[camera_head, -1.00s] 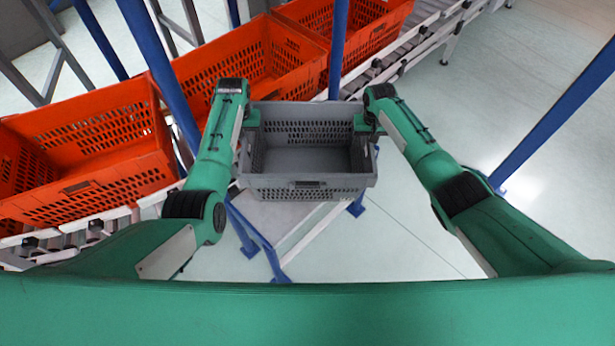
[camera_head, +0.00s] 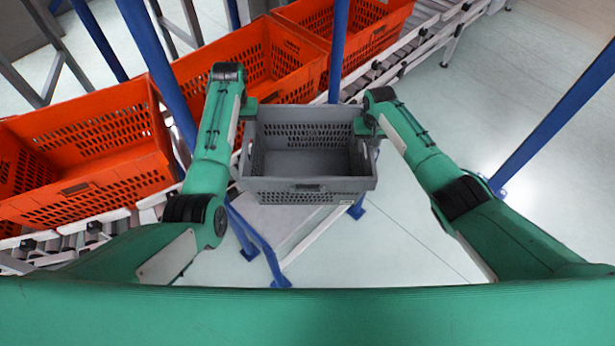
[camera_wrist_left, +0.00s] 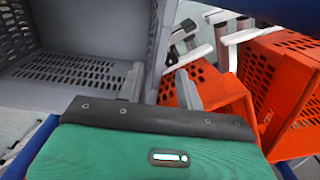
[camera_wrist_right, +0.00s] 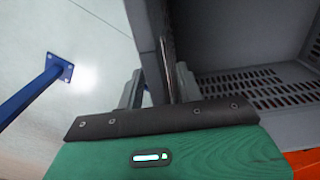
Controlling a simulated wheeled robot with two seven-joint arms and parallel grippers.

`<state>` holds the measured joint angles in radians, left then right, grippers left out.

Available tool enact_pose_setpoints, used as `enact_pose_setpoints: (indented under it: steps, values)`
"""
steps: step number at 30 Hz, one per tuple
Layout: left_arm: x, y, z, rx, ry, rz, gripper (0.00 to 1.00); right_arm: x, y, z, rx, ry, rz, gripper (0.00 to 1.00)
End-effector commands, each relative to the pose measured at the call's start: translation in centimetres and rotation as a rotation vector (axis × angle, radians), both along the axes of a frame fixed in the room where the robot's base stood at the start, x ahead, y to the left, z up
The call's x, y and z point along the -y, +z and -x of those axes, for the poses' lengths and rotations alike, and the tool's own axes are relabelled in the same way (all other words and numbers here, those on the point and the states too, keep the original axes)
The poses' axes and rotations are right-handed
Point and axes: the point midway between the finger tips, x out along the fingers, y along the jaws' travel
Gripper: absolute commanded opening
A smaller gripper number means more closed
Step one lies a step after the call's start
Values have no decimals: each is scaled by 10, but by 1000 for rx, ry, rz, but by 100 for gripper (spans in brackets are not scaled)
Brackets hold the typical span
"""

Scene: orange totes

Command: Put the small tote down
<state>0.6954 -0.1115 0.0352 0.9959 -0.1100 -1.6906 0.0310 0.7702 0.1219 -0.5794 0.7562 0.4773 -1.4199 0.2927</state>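The small grey tote (camera_head: 307,190) sits upright and empty over a light stand in the head view, between my two arms. Its inside shows in the left wrist view (camera_wrist_left: 85,25) and in the right wrist view (camera_wrist_right: 245,45). My left gripper (camera_wrist_left: 160,88) is open at the tote's left side wall, one finger on the inner side and one on the outer, with a gap beside the wall. My right gripper (camera_wrist_right: 160,88) is open at the right side wall, its fingers spread on either side of it. The tote's underside is hidden.
Large orange totes (camera_head: 90,140) stand on a roller conveyor (camera_head: 400,60) at the left and back. Blue posts (camera_head: 338,45) rise near the tote, and another slanted one (camera_head: 550,110) stands at the right.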

Motion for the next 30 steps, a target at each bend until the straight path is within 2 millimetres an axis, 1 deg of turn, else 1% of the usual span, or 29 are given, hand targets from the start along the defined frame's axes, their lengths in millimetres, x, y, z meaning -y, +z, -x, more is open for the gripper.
enact_pose_setpoints:
  steps: [1, 3, 6, 9, 14, 17, 20, 27, 30]
  values:
    - [0, 12, -1, 4, 0, 0, 37, 0, 0, 0, 0, 0, 0, 37]
    - [0, 26, -1, 3, 0, 0, 37, 0, 0, 0, 0, 0, 0, 37]
    - [0, 42, 0, 1, 0, 0, 37, 0, 0, 0, 0, 0, 0, 37]
    - [0, 54, 0, 0, 0, -1, 37, 0, 0, 0, 0, 0, 0, 37]
    - [0, 61, 0, -1, 0, -1, 37, 0, 3, 0, 1, 1, -1, 37]
    - [0, 62, 0, -1, 0, -1, 37, 0, 12, -1, 2, 1, -1, 37]
    - [0, 62, 0, -1, 0, -1, 37, -1, 28, -1, 4, 2, -2, 37]
    - [0, 61, 0, -1, 0, -1, 37, 0, 79, -1, 4, 1, -1, 37]
    - [0, 61, 0, -1, 0, -1, 37, 0, 97, -1, 3, 1, -1, 37]
